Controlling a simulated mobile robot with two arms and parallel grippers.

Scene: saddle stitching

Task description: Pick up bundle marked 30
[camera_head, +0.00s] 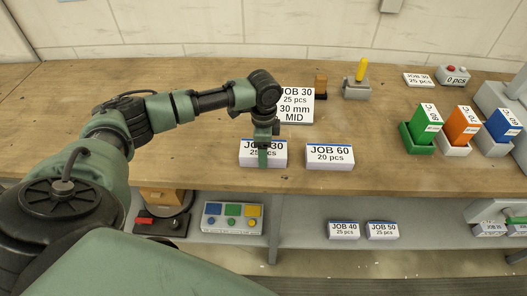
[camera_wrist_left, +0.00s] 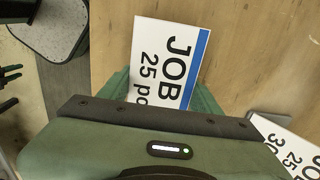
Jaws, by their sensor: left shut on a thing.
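The bundle marked JOB 30, 25 pcs (camera_head: 278,158), is a white block with a blue stripe near the front of the wooden bench. My left gripper (camera_head: 263,152) comes down on it from above and is shut on its middle, hiding part of the print. In the left wrist view the bundle (camera_wrist_left: 170,60) sits between the green fingers of my left gripper (camera_wrist_left: 162,98). I cannot tell whether it touches the bench. My right gripper is not in view.
A JOB 60 bundle (camera_head: 329,157) lies just right. A JOB 30 sign (camera_head: 294,107) stands behind. Green (camera_head: 423,127), orange (camera_head: 461,128) and blue (camera_head: 502,128) holders stand at right. A lower shelf holds a button panel (camera_head: 232,218) and JOB 40 (camera_head: 344,231) and JOB 50 (camera_head: 382,231) bundles.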

